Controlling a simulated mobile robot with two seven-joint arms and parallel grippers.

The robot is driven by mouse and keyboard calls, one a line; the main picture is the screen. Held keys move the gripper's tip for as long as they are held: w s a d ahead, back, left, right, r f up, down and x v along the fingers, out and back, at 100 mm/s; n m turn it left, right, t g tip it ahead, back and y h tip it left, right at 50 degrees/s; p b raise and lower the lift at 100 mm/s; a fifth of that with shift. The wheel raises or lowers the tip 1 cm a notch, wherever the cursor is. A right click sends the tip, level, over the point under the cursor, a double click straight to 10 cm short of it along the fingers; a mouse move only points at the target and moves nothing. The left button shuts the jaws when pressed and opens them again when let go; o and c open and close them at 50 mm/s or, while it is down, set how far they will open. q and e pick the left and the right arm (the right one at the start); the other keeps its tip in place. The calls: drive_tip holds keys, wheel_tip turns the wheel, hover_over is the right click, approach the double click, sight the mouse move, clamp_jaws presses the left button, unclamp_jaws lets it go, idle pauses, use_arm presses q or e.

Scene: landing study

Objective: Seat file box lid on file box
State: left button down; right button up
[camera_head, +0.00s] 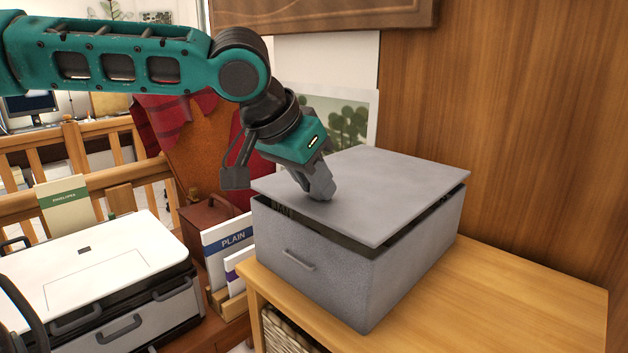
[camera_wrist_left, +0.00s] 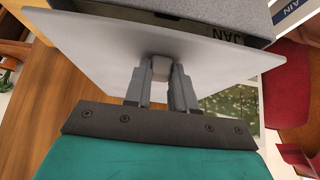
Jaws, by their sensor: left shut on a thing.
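The file box (camera_head: 335,278) is a grey speckled box with a small front handle, standing on the wooden table. The file box lid (camera_head: 375,190) is a flat grey panel over its top, tilted and askew, with a dark gap along the front and right edges. In the left wrist view the fingers (camera_wrist_left: 160,80) close on the knob of the lid (camera_wrist_left: 105,50), and part of the box (camera_wrist_left: 190,15) shows beyond the lid's edge. My right gripper is not in view.
The wooden table (camera_head: 520,290) has free room right of the box. A wooden wall stands behind. At left are a white-topped printer (camera_head: 95,255), a "PLAIN" folder (camera_head: 228,240) and a wooden railing (camera_head: 75,150). A wicker basket (camera_head: 283,333) sits below the tabletop.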

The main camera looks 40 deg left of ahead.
use_arm(q)
drive_tip(key=shift+f, duration=0.4)
drive_tip(key=shift+r, duration=0.1)
drive_tip(key=shift+f+b, duration=0.35)
drive_tip(key=shift+f, duration=0.4)
drive_tip(key=c, duration=0.6)
unclamp_jaws()
